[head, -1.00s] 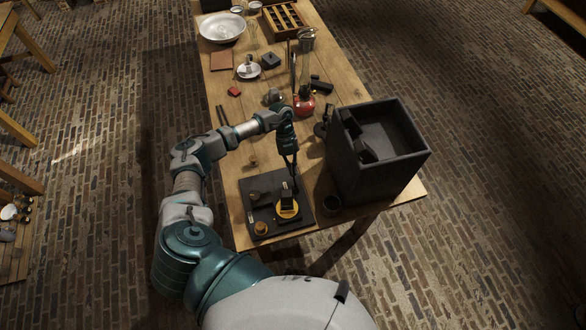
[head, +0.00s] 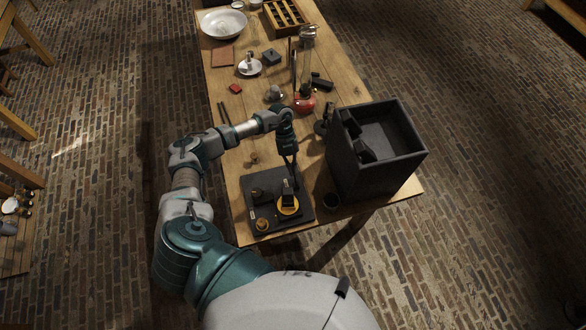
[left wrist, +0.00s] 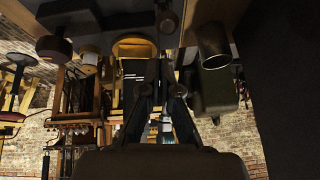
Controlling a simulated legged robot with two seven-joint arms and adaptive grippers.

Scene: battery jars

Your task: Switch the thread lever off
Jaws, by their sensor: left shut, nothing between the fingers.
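A dark board (head: 260,226) lies at the near end of the wooden table. On it a yellow disc (head: 288,211) carries an upright black block (head: 288,198), which I take to be the lever's part; which way the lever is set cannot be told. My left gripper (head: 294,183) points down, shut and empty, at the black block. In the left wrist view the scene is upside down, with the yellow disc (left wrist: 135,48) above the black block (left wrist: 140,75). The gripper's fingers (left wrist: 160,82) are close beside the block; contact cannot be told. My right gripper is not seen.
Small knobs (head: 262,224) stand on the board. A red-based lamp (head: 305,104) and a white plate (head: 223,24) are farther up the table.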

